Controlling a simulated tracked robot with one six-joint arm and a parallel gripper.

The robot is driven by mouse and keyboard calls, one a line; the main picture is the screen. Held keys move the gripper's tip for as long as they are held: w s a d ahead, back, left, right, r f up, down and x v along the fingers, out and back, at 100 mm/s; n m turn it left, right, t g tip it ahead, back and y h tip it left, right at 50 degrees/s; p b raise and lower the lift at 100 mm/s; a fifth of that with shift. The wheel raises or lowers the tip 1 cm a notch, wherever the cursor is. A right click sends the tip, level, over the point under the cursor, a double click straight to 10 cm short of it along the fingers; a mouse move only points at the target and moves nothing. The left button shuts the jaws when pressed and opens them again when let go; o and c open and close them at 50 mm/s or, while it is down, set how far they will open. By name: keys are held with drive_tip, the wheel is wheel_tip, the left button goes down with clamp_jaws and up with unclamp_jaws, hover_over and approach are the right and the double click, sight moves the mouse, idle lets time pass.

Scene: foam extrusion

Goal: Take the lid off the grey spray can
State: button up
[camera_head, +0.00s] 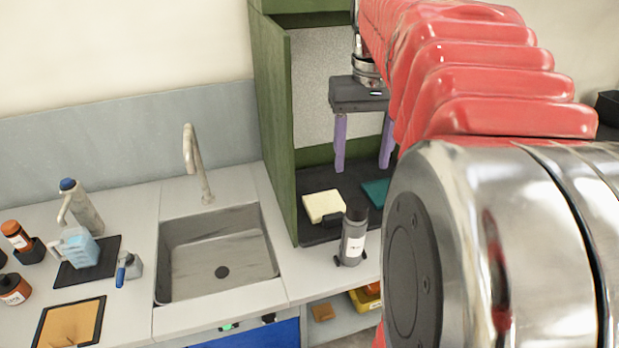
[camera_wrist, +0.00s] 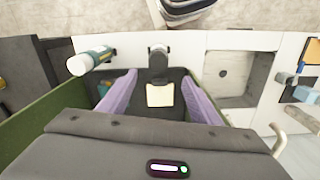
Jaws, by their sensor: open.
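The grey spray can (camera_head: 353,246) stands upright on the worktop at the front of the green cabinet. Its dark lid (camera_head: 356,213) is on top, and a label faces forward. My gripper (camera_head: 362,165) is open and empty, with two purple fingers pointing down. In the head view it shows above and behind the can, apart from it. In the wrist view my gripper (camera_wrist: 160,76) frames a yellow sponge-like block (camera_wrist: 160,95). A dark upright shape (camera_wrist: 158,66), probably the can, shows just beyond that block.
The green cabinet wall (camera_head: 272,125) stands left of my gripper. A teal block (camera_head: 375,191) lies on the cabinet's black floor. The sink (camera_head: 218,255) is left of the can, with bottles and a jug (camera_head: 78,248) farther left. A white-topped container (camera_wrist: 88,61) shows in the wrist view.

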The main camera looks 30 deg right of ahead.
hover_over(358, 204)
drive_tip(key=shift+w+a+f, duration=0.1)
drive_tip(key=shift+a+f, duration=0.05)
drive_tip(key=shift+f, duration=2.65)
drive_tip(key=shift+f, duration=2.6)
drive_tip(key=c, duration=1.1)
drive_tip(key=shift+r, duration=0.15)
wheel_tip(358, 204, up, 10)
drive_tip(key=shift+f, duration=0.1)
